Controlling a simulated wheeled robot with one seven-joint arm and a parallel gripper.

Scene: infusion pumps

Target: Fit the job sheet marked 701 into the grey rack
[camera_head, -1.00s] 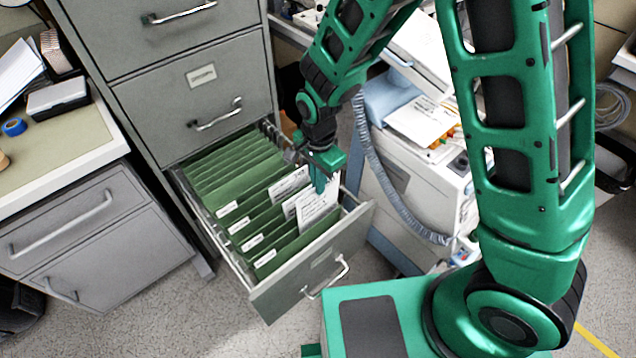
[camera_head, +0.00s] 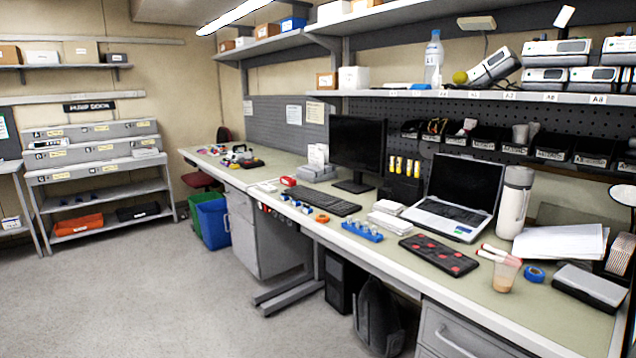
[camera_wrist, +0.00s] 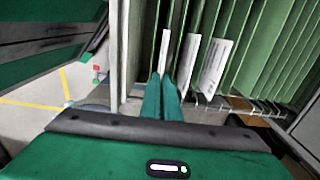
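In the wrist view my gripper (camera_wrist: 162,84) points into a file drawer, its two teal fingers close together on the lower edge of a thin white sheet (camera_wrist: 164,50) seen edge-on. Its number cannot be read. More white sheets (camera_wrist: 212,66) stand beside it among green hanging folders (camera_wrist: 262,45). A small grey rack (camera_head: 317,174) with white papers upright in it stands on the workbench, left of the monitor, in the head view. My gripper is out of the head view.
The workbench (camera_head: 400,262) holds a keyboard (camera_head: 323,199), a laptop (camera_head: 455,205), a white bottle (camera_head: 514,203) and a cup (camera_head: 504,273). A grey pump dock shelf (camera_head: 95,150) stands at the left wall. Bins (camera_head: 212,222) stand by the bench. The floor at left (camera_head: 130,290) is clear.

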